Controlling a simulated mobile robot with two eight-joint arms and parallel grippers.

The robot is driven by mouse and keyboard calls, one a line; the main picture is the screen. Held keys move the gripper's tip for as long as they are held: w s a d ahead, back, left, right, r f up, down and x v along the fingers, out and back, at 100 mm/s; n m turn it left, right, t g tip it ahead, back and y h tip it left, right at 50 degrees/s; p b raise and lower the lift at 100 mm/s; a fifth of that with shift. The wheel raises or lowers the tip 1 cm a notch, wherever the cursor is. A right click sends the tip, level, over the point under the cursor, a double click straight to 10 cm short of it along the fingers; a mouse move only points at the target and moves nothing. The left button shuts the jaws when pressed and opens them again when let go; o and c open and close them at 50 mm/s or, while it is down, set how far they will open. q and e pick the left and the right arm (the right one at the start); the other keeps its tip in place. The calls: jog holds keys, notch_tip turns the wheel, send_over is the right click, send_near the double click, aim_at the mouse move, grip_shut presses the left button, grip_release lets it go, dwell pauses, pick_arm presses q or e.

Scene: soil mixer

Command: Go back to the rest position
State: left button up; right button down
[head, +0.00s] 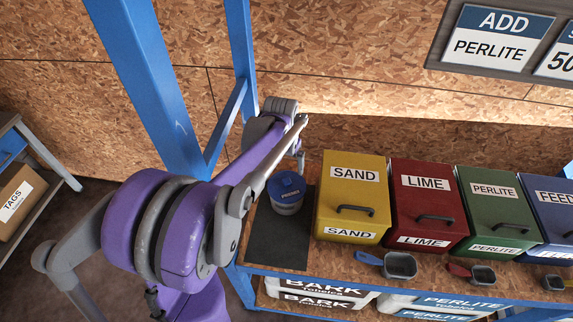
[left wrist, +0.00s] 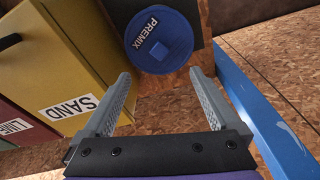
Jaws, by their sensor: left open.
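My left gripper (head: 300,160) is in the head view just behind and above the jar with the blue PREMIX lid (head: 286,186). In the left wrist view my left gripper (left wrist: 160,76) has its two fingers spread wide apart with nothing between them. The round PREMIX lid (left wrist: 158,40) lies ahead of the fingertips there, apart from them. The jar stands upright on a dark mat (head: 265,245) at the left end of the bench. My right gripper is not in view.
Yellow SAND (head: 352,200), red LIME (head: 428,205) and green PERLITE (head: 500,210) bins stand right of the jar. Scoops, one with a blue handle (head: 400,265), lie in front. A blue frame post (head: 150,80) rises close to my left arm. Bags lie below the bench.

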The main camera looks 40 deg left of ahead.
aim_at(287, 181)
pick_arm(q)
jog(key=shift+c, duration=0.2)
grip_shut()
dwell(0.8)
jog(key=shift+f, duration=0.2)
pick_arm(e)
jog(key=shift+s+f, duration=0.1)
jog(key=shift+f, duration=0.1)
